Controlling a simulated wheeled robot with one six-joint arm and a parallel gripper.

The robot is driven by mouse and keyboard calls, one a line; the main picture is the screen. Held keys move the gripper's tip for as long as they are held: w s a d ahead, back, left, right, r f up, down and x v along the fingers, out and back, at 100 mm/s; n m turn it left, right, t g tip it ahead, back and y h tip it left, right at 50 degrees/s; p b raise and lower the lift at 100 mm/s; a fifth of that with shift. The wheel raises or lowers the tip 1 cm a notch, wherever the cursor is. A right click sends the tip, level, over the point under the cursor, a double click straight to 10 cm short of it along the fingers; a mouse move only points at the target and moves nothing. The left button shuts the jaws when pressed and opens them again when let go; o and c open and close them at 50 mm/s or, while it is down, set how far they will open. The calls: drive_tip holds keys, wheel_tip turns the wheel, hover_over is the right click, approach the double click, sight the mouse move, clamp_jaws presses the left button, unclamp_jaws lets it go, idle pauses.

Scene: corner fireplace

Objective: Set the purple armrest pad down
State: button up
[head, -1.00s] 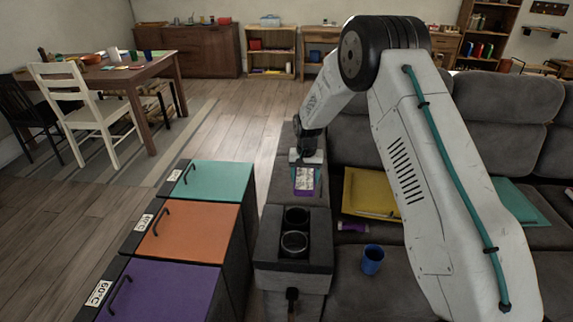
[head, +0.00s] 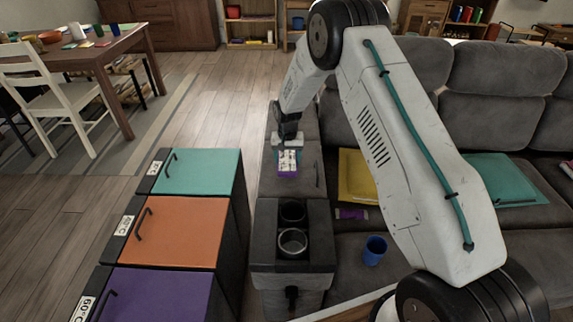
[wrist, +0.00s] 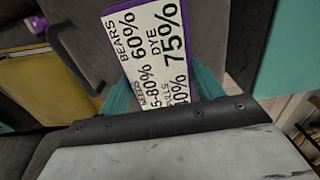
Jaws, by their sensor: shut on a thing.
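The purple armrest pad (head: 288,174) has a white printed face with dark lettering and a purple edge. My gripper (head: 289,150) is shut on its far end, over the grey sofa armrest (head: 270,183) beyond the cup holders. In the wrist view the pad's printed face (wrist: 147,45) extends up from between my teal fingers (wrist: 163,90), reading "BEARS 60%" and "DYE 75%" among other lines.
Two cup holders (head: 292,241) sit at the armrest's near end. Left of it stand cabinets with teal (head: 200,170), orange (head: 172,232) and purple (head: 160,295) tops. On the sofa are a yellow folder (head: 355,178), a small purple packet (head: 351,214) and a blue cup (head: 374,250).

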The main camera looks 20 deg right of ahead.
drive_tip(key=shift+f, duration=1.6)
drive_tip(key=o, duration=1)
drive_tip(key=shift+s+f, duration=0.1)
drive_tip(key=shift+f, duration=0.05)
